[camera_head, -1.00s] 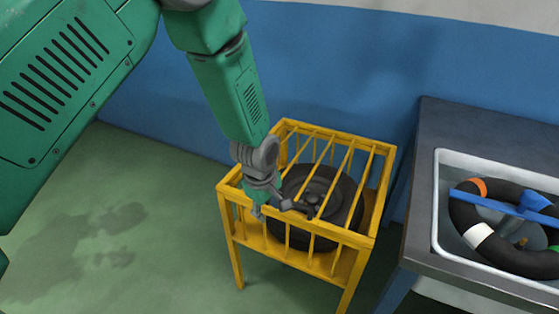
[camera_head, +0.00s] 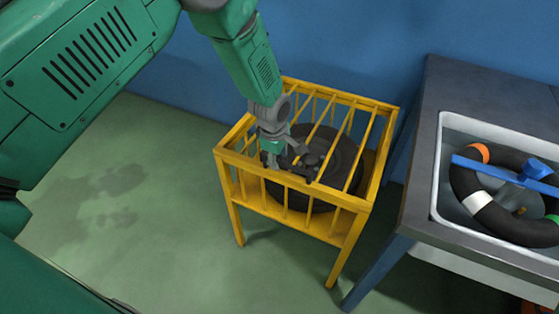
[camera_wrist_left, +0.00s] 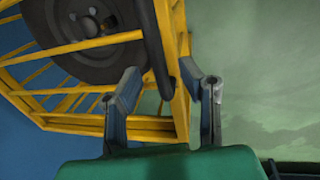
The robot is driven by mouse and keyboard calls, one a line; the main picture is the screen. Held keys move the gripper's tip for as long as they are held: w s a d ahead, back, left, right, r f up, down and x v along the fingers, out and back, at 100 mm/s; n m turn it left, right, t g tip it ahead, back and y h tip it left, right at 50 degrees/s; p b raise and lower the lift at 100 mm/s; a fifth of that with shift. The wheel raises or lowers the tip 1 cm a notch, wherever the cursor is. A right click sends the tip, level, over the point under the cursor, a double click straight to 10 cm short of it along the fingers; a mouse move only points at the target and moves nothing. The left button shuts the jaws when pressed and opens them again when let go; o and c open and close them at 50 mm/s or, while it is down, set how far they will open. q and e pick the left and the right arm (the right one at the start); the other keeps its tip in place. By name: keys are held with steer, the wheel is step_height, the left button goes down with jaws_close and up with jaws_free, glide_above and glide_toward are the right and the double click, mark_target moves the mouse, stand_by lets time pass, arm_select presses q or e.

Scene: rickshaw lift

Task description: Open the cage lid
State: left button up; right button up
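The yellow barred cage (camera_head: 350,232) stands on the floor with its barred lid (camera_head: 365,124) lying flat on top. A black wheel (camera_head: 345,160) sits inside and shows through the bars; it also shows in the left wrist view (camera_wrist_left: 75,50). My left gripper (camera_head: 290,164) is over the near left part of the lid, fingers apart. In the left wrist view, the left gripper (camera_wrist_left: 172,90) has its fingers spread with a yellow cage rail (camera_wrist_left: 181,112) showing between them. I cannot tell whether either finger touches it. My right gripper is out of view.
A dark table (camera_head: 420,165) stands close to the right of the cage. A white tray (camera_head: 438,190) set in it holds a black ring (camera_head: 500,220) with coloured bands and a blue bar (camera_head: 500,171). A blue wall (camera_head: 330,40) rises behind. Floor at left is clear.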

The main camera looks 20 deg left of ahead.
arm_select(q)
steer(key=shift+f, duration=0.45)
steer(key=shift+w+d+f, duration=0.1)
steer(key=shift+d+f, duration=0.1)
steer(key=shift+d, duration=0.4)
steer(key=shift+a, duration=0.1)
jaws_close()
steer(key=shift+a, duration=0.2)
steer(key=shift+r, duration=0.15)
steer(key=w+r+p, duration=0.3)
steer(key=w+r, duration=0.1)
steer(key=r, duration=0.5)
steer(key=w+r+p, duration=0.3)
steer(key=w+r, duration=0.2)
steer(key=r, duration=0.4)
steer(key=w+r+p, duration=0.4)
steer(key=r, duration=0.6)
steer(key=shift+w+d, duration=0.2)
steer(key=shift+w, duration=0.2)
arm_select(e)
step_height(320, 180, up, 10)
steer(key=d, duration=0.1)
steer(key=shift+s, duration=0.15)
